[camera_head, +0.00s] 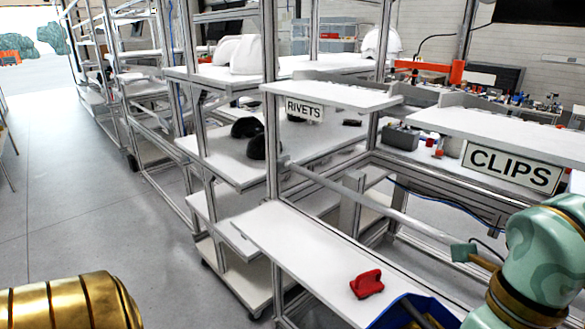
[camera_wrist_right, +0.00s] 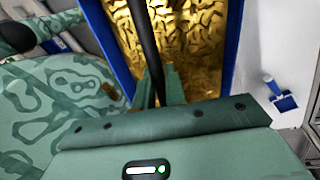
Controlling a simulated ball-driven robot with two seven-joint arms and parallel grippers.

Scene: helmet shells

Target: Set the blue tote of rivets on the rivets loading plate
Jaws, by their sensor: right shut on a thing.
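The blue tote (camera_head: 372,322) shows only in part at the bottom edge of the head view, over or beside the lower white shelf. In the right wrist view its blue walls (camera_wrist_right: 233,60) surround many gold rivets (camera_wrist_right: 195,45). My right gripper (camera_wrist_right: 160,88) is shut on the tote's black handle bar (camera_wrist_right: 146,45), which crosses above the rivets. The rivets loading plate (camera_head: 335,96) is the white plate above the RIVETS sign (camera_head: 304,109), and its top looks bare. My left gripper is not in view; only a gold part of my left arm shows at bottom left.
A red object (camera_head: 367,284) lies on the lower white shelf (camera_head: 290,240) beside the tote. The CLIPS plate (camera_head: 500,132) is to the right. Metal posts and a rail (camera_head: 345,190) stand between the shelves. A small blue object (camera_wrist_right: 284,100) shows in the wrist view.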

